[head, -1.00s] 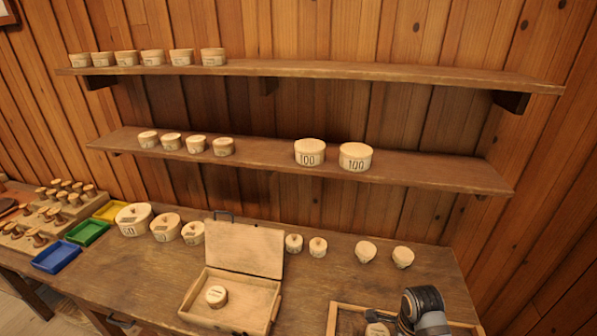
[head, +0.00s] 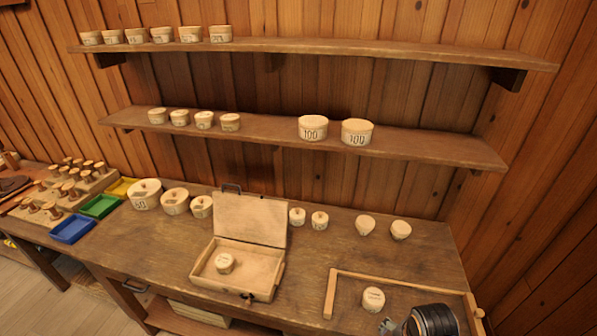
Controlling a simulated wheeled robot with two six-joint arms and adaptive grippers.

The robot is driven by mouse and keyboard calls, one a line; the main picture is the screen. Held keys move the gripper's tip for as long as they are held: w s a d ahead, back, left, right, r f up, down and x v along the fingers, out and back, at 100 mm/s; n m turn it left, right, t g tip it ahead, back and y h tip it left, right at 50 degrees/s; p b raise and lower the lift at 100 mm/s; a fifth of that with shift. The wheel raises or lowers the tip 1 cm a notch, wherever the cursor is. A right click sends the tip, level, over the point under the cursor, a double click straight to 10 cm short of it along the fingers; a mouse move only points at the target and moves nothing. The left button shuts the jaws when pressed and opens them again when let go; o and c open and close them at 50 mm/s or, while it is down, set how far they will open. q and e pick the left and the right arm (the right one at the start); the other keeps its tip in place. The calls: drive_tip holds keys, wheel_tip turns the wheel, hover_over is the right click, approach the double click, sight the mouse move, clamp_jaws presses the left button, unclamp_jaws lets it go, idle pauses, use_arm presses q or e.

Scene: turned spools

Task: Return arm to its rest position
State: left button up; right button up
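My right arm shows at the bottom right of the head view as a dark, rounded link. Its gripper fingers are not clearly visible; a small grey part shows beside the link. A round pale wooden piece (head: 373,299) sits inside the wooden-edged tray (head: 331,293) at the front right, apart from my arm. The open wooden box (head: 262,286) stands left of the tray with its lid up. Another round pale piece (head: 225,263) lies in the box. My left gripper is out of view.
Several pale pots stand on the upper shelf (head: 330,48) and middle shelf (head: 270,136). Small pieces stand along the back of the bench (head: 340,240). Blue (head: 73,229), green (head: 100,206) and yellow (head: 119,187) trays are at left. The bench right of the box is partly clear.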

drive_tip(key=s+r+n+t, duration=0.2)
drive_tip(key=s+r+n, duration=0.2)
drive_tip(key=n, duration=0.8)
drive_tip(key=s+d+f+g+b, duration=0.15)
drive_tip(key=f+b, duration=0.25)
drive_tip(key=f, duration=1.4)
drive_tip(key=s+d+f+b, duration=0.1)
drive_tip(key=s+f+b, duration=0.15)
drive_tip(key=f, duration=1.65)
use_arm(q)
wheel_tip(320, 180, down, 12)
drive_tip(key=b, duration=0.5)
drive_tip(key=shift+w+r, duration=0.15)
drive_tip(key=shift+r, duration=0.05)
use_arm(e)
drive_tip(key=s+f+g, duration=0.1)
drive_tip(key=s+f, duration=1.6)
drive_tip(key=shift+d+f+m, duration=0.25)
drive_tip(key=shift+d+m, duration=0.05)
drive_tip(key=shift+d, duration=0.15)
